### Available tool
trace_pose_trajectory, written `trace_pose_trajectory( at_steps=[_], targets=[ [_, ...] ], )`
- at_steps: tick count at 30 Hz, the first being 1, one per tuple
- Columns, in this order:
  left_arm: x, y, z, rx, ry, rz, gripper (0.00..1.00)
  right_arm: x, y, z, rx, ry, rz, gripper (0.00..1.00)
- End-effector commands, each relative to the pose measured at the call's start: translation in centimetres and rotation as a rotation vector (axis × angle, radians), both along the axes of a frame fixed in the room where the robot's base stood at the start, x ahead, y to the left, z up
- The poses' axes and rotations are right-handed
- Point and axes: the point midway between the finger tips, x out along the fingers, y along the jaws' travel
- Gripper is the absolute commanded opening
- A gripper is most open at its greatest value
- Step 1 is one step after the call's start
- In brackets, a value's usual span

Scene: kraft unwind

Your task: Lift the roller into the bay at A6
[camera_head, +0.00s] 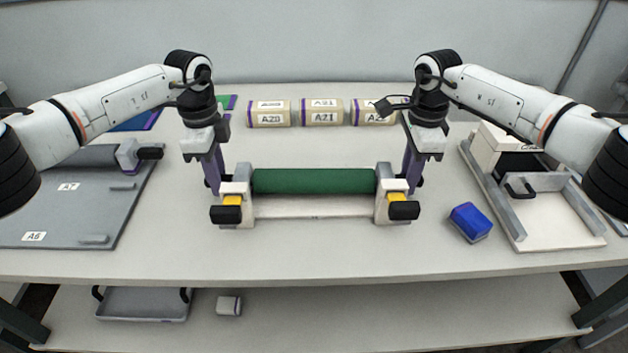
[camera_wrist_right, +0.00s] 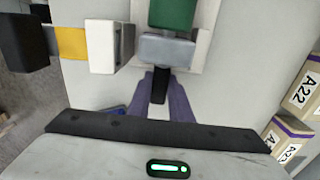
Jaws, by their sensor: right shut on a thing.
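The green roller (camera_head: 314,181) lies level across a pale stand, an end support on each side; part of it shows in the right wrist view (camera_wrist_right: 172,12). My right gripper (camera_head: 412,182) is at the roller's right end, and in the right wrist view its purple fingers (camera_wrist_right: 162,92) are shut around the black end pin. My left gripper (camera_head: 215,182) points down at the left end; the support hides its fingertips, so its grip is unclear. The grey board (camera_head: 75,222) at the left bears an A6 label (camera_head: 34,236) near its front and an A7 label (camera_head: 68,187) behind.
A blue block (camera_head: 470,222) lies right of the stand. A pale fixture with grey rails (camera_head: 560,225) stands farther right. Several beige rolls (camera_head: 323,112) labelled A20 to A22 line the back. A grey tray (camera_head: 143,303) is on the lower shelf. The table front is clear.

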Motion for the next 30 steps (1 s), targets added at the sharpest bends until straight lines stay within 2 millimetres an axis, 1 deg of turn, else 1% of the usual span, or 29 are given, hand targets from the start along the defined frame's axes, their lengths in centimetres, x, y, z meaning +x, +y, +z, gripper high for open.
trace_pose_trajectory(
  at_steps=[11, 17, 23, 30],
  targets=[
    [0.1, 0.0, 0.1, 0.0, -0.002, 0.001, 0.0, 0.1, 0.0, 0.1, 0.001, -0.002, -0.001, 0.0],
    [0.2, 0.0, 0.5, -0.002, -0.005, 0.001, 0.0, 0.2, 0.0, 0.6, 0.002, -0.005, -0.001, 0.0],
    [0.2, 0.0, 1.8, -0.001, -0.006, 0.001, 0.0, 0.2, 0.0, 1.8, 0.003, -0.006, -0.002, 0.0],
    [0.2, 0.0, 4.0, -0.001, -0.007, 0.0, 0.0, 0.2, 0.0, 4.0, 0.003, -0.006, -0.002, 0.0]
  ],
)
